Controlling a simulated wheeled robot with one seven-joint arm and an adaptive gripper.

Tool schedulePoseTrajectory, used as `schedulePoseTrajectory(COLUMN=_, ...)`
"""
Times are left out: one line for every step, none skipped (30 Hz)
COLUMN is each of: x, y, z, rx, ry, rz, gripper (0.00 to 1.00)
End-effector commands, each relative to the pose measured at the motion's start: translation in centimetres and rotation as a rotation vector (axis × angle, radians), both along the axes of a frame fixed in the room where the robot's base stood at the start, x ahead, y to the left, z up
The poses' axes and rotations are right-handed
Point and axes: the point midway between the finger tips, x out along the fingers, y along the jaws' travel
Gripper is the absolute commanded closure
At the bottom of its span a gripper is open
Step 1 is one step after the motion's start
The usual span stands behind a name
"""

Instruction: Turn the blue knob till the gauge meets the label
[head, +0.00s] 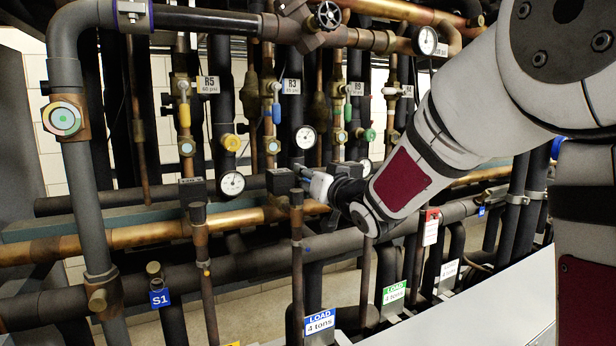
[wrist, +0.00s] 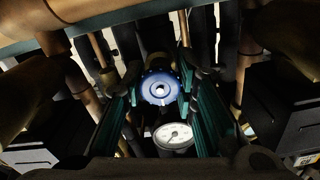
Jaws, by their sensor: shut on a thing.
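The blue knob (wrist: 160,88) is a round dial with a pale centre, seen face-on in the wrist view. The green fingers of my gripper (wrist: 159,78) stand on its left and right sides and are shut on it. In the head view my gripper (head: 309,178) reaches in among the pipes, and I cannot make out the knob there. A round white gauge (wrist: 173,135) sits just below the knob in the wrist view; its needle is too small to read surely. An R3 label (head: 291,86) hangs above a white gauge (head: 306,137) in the head view; its printed pressure is too small to read.
Copper and dark pipes crowd around my gripper. Dark boxes (head: 280,181) stand close beside it. Other gauges (head: 231,183) and an R5 label (head: 208,85) are to the left. A LOAD 4 tons sign (head: 320,321) is below. A pale panel (head: 470,300) fills the lower right.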

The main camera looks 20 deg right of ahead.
Motion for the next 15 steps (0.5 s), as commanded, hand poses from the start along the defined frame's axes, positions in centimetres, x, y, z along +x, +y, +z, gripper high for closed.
schedulePoseTrajectory(x=0.0, y=0.02, z=0.06, rx=0.005, ry=0.0, rz=0.001, gripper=1.0)
schedulePoseTrajectory(x=0.0, y=0.02, z=0.06, rx=0.007, ry=0.0, rz=0.001, gripper=1.0)
schedulePoseTrajectory(x=0.0, y=0.02, z=0.06, rx=0.009, ry=0.001, rz=0.001, gripper=1.0)
schedulePoseTrajectory(x=0.01, y=0.01, z=0.05, rx=0.01, ry=0.001, rz=0.001, gripper=1.0)
schedulePoseTrajectory(x=0.01, y=0.01, z=0.05, rx=0.01, ry=0.001, rz=0.001, gripper=1.0)
schedulePoseTrajectory(x=0.01, y=0.01, z=0.04, rx=0.01, ry=0.001, rz=0.001, gripper=1.0)
schedulePoseTrajectory(x=0.01, y=0.01, z=0.04, rx=0.01, ry=0.001, rz=0.001, gripper=1.0)
schedulePoseTrajectory(x=0.01, y=0.01, z=0.04, rx=0.01, ry=0.001, rz=0.001, gripper=1.0)
schedulePoseTrajectory(x=0.01, y=0.01, z=0.04, rx=0.01, ry=0.001, rz=0.001, gripper=1.0)
schedulePoseTrajectory(x=0.01, y=0.01, z=0.05, rx=0.009, ry=0.001, rz=0.001, gripper=1.0)
schedulePoseTrajectory(x=0.01, y=0.01, z=0.05, rx=0.009, ry=0.001, rz=0.001, gripper=1.0)
schedulePoseTrajectory(x=0.01, y=0.02, z=0.05, rx=0.009, ry=0.001, rz=0.001, gripper=1.0)
schedulePoseTrajectory(x=0.01, y=0.01, z=0.05, rx=0.009, ry=0.001, rz=0.0, gripper=0.69)
schedulePoseTrajectory(x=0.01, y=0.02, z=0.06, rx=0.009, ry=0.001, rz=0.001, gripper=0.62)
schedulePoseTrajectory(x=0.01, y=0.01, z=0.04, rx=0.009, ry=0.001, rz=0.0, gripper=0.53)
